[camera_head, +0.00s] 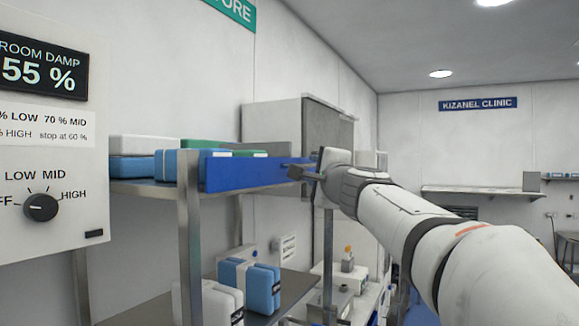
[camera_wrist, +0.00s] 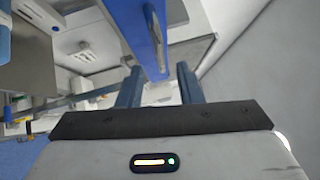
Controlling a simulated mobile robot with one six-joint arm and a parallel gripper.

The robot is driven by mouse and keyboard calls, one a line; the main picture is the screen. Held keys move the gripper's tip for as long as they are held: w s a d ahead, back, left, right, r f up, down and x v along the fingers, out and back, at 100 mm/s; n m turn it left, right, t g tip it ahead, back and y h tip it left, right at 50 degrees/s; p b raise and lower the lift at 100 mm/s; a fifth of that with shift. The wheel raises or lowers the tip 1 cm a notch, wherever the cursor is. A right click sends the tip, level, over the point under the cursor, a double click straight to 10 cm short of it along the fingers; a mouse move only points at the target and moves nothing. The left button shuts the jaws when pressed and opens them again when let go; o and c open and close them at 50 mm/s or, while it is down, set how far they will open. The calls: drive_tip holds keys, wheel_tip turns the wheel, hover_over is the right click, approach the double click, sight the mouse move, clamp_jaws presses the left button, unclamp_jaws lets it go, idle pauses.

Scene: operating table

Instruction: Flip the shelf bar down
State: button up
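The blue shelf bar (camera_head: 245,174) stands upright along the front edge of the upper shelf, in front of blue, white and green packs. My gripper (camera_head: 300,173) is at the bar's right end. In the wrist view the bar (camera_wrist: 135,25) runs down from the top, and its near end lies between the two spread fingers of my gripper (camera_wrist: 158,82). The fingers look open, with gaps beside the bar. Whether either finger touches it, I cannot tell.
The upper shelf (camera_head: 150,189) has a metal post (camera_head: 189,250) at its front. Blue and white packs (camera_head: 262,287) stand on the lower shelf. A control panel (camera_head: 50,140) is on the left wall. A grey cabinet (camera_head: 272,124) stands behind.

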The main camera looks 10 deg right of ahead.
sight(308, 166)
drive_tip(key=p+x, duration=0.2)
drive_tip(key=x, duration=0.4)
drive_tip(key=shift+w+d, duration=0.1)
drive_tip(key=shift+w, duration=0.3)
drive_tip(key=shift+c, duration=0.2)
clamp_jaws()
drive_tip(key=shift+d, duration=0.4)
drive_tip(key=shift+a, duration=0.3)
drive_tip(key=shift+f+b, duration=0.2)
drive_tip(key=shift+b, duration=0.75)
